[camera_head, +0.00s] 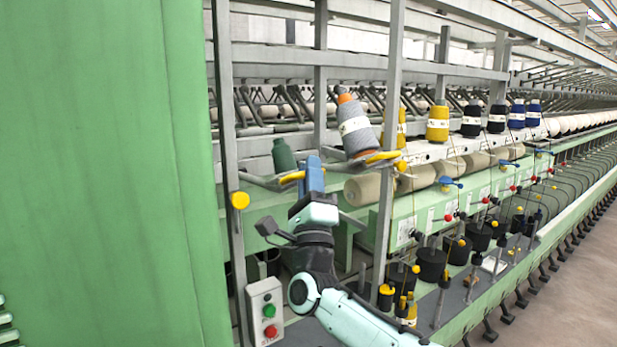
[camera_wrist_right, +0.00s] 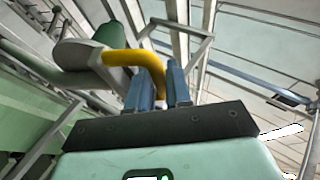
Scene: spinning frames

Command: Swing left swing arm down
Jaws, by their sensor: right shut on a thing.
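The left swing arm is a grey metal arm with a yellow handle (camera_head: 291,177), and a dark green bobbin (camera_head: 284,154) stands upright at it. My right gripper (camera_head: 314,172) has blue fingers and is at this handle. In the right wrist view the curved yellow handle (camera_wrist_right: 134,58) runs in between the two blue fingertips (camera_wrist_right: 157,84), which are shut on it. The green bobbin (camera_wrist_right: 107,36) is just behind it there. The fingers hide part of the handle. My left gripper is not in view.
A second swing arm with a yellow handle (camera_head: 383,157) carries a grey yarn cone (camera_head: 355,127) to the right. A steel upright (camera_head: 387,130) stands close to my right arm. A large green panel (camera_head: 100,170) fills the left. A button box (camera_head: 265,312) is low down.

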